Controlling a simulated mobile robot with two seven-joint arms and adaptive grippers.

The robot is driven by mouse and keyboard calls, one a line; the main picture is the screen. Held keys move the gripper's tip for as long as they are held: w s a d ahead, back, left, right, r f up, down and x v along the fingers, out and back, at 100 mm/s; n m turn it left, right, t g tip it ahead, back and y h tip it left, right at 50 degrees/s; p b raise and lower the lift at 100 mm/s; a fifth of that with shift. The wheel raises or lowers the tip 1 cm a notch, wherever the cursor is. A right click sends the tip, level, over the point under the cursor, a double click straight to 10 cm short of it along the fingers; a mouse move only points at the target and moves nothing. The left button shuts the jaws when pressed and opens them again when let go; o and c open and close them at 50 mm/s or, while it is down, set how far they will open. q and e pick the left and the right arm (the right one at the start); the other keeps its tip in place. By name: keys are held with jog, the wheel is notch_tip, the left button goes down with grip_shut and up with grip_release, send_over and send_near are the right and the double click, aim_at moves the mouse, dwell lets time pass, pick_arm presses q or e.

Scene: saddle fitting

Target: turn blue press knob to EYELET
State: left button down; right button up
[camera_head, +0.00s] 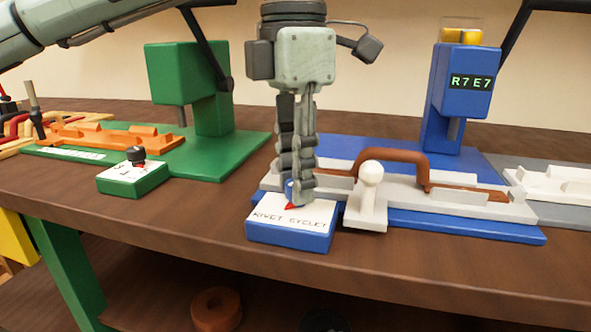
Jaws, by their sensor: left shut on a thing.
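The blue press (462,90) stands at the right on its blue base, with a display that reads "R7 E7". Its knob box (290,238), blue with a white top marked RIVET and EYELET, sits at the table's front edge. My right gripper is not in view.
A white piece (556,184) lies far right.

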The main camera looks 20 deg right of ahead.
pick_arm(q)
jog(key=n, duration=0.2)
jog(key=shift+n, duration=0.4)
jog(key=n, duration=0.2)
jog(key=shift+n, duration=0.3)
jog(key=n+b, duration=0.1)
jog(key=n, duration=0.2)
jog(key=shift+s+n, duration=0.1)
jog(key=shift+n, duration=1.7)
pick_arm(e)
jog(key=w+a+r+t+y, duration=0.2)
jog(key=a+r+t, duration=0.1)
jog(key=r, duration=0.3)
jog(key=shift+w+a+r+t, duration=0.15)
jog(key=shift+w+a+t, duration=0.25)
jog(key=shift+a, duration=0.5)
pick_arm(q)
jog(key=c, duration=1.3)
grip_release()
jog(key=shift+o, duration=0.2)
